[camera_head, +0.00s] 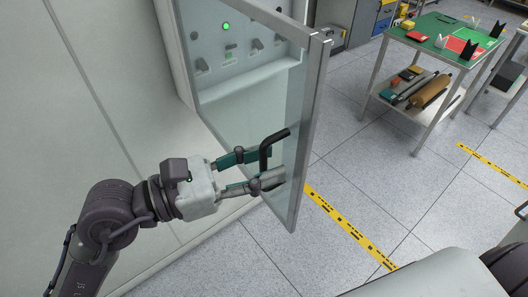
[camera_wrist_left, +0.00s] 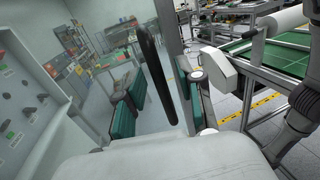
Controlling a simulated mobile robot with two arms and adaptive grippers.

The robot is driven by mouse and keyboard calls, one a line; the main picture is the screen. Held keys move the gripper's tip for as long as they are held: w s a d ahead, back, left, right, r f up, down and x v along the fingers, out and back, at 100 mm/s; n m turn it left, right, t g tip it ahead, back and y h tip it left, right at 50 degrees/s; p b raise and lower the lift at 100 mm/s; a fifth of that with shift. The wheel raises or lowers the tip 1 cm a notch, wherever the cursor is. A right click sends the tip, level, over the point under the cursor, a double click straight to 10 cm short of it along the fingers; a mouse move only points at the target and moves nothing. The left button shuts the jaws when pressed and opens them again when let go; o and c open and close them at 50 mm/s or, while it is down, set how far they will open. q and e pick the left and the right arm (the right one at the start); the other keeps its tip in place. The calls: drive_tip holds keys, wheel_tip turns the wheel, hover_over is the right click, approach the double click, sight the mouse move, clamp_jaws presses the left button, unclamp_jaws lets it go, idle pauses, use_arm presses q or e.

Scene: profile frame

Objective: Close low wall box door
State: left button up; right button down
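The low wall box has a glass door (camera_head: 258,101) in a grey metal frame, and it stands swung open from the wall. Behind the glass is the box's panel (camera_head: 222,41) with a green light and several switches. A black bar handle (camera_head: 268,152) sits near the door's free edge; it also shows in the left wrist view (camera_wrist_left: 155,70). My left gripper (camera_head: 264,169) is open at the handle, its green-padded fingers on either side of it. In the left wrist view the handle stands between the fingers with gaps. My right gripper is not in view.
A green-topped table (camera_head: 440,38) with small items and a lower shelf stands at the upper right. Yellow marking tape (camera_head: 345,225) crosses the tiled floor. The floor right of the door is clear. The pale wall (camera_head: 100,90) is at the left.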

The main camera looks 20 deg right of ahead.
use_arm(q)
drive_tip(key=shift+d, duration=0.2)
clamp_jaws()
idle(0.4)
